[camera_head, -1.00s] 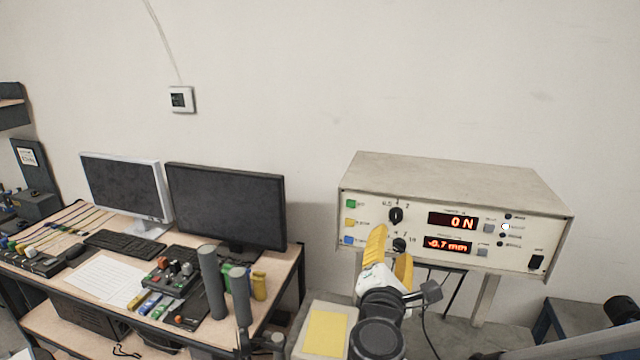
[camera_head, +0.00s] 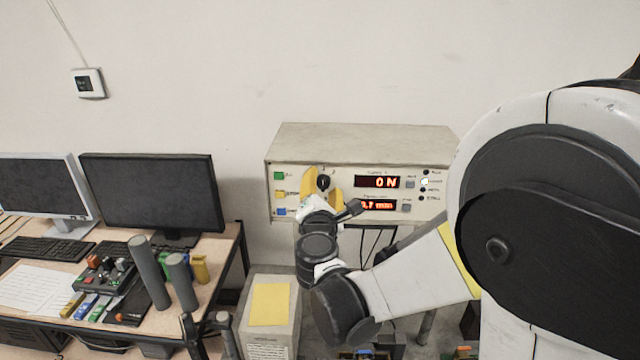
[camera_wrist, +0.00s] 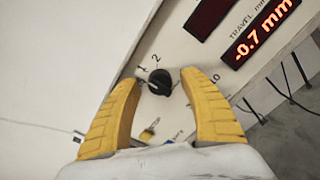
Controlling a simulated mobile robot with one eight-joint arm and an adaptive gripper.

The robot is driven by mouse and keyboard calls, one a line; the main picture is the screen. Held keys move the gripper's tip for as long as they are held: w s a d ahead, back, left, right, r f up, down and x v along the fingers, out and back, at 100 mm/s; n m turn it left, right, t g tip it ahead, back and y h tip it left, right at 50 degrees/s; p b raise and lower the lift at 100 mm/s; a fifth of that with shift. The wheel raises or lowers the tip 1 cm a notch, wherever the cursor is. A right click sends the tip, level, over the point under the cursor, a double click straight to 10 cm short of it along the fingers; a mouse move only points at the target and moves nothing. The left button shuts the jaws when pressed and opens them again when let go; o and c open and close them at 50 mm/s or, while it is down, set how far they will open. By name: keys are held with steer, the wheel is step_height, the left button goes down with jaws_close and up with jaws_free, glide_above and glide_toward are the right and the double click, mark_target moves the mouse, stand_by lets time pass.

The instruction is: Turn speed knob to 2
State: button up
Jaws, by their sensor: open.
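The panel box (camera_head: 360,145) is cream with red displays. Its upper black knob (camera_head: 323,182) also shows in the wrist view (camera_wrist: 160,82), with the marks 1 and 2 at its upper left. I cannot read which knob is labelled speed, nor the pointer's exact setting. My gripper (camera_head: 323,186) is open, its yellow fingers on either side of the upper knob. In the wrist view its tips (camera_wrist: 158,80) flank the knob, with a gap on each side.
The upper display (camera_head: 377,182) reads 0 N and the lower display (camera_wrist: 262,36) reads -0.7 mm. Colored buttons (camera_head: 279,194) line the panel's left side. A box with a yellow top (camera_head: 269,305) stands below. A desk with monitors (camera_head: 152,192) is at left.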

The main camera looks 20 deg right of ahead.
jaws_close()
steer(key=shift+m, duration=0.4)
steer(key=m+b, duration=0.2)
steer(key=m, duration=0.1)
steer(key=shift+f+m, duration=0.1)
steer(key=shift+m, duration=0.2)
steer(key=shift+m+b, duration=0.8)
steer(key=shift+m, duration=1.4)
